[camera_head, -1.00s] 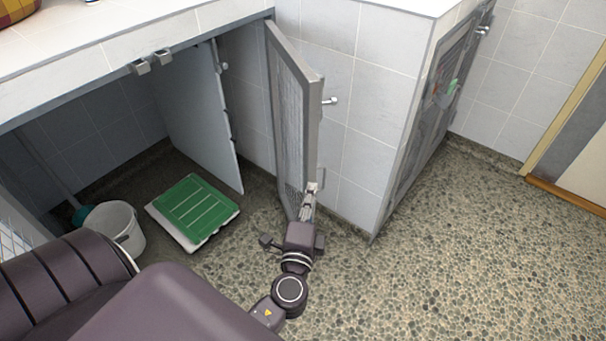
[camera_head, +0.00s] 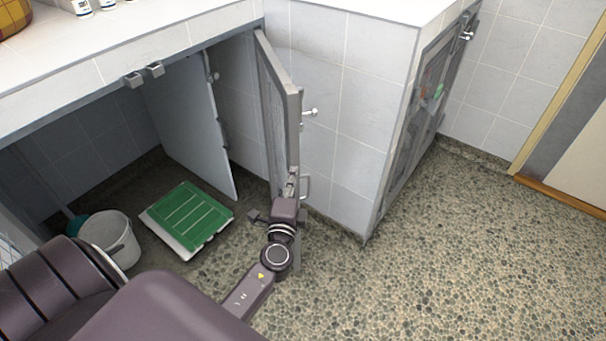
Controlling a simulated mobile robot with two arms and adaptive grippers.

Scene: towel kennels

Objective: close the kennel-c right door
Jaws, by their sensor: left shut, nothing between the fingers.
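The kennel-c right door (camera_head: 276,115) is a grey-framed mesh panel at the middle of the head view. It stands open, its free edge pointing towards me. A bar handle (camera_head: 306,187) shows low on its right side and a round-ended latch (camera_head: 311,112) higher up. My left gripper (camera_head: 291,183) is shut and empty at the lower part of the door's free edge, overlapping it in the picture. I cannot tell whether it touches the door. The gripper and wrist hide part of the door's lower edge. My right gripper is not in view.
The open kennel holds a green slatted mat (camera_head: 187,216), a white bucket (camera_head: 112,238) and a grey partition panel (camera_head: 188,125). Tiled wall (camera_head: 340,110) stands close right of the door. Another mesh door (camera_head: 425,115) is further right. The pebbled floor (camera_head: 450,260) at right is clear.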

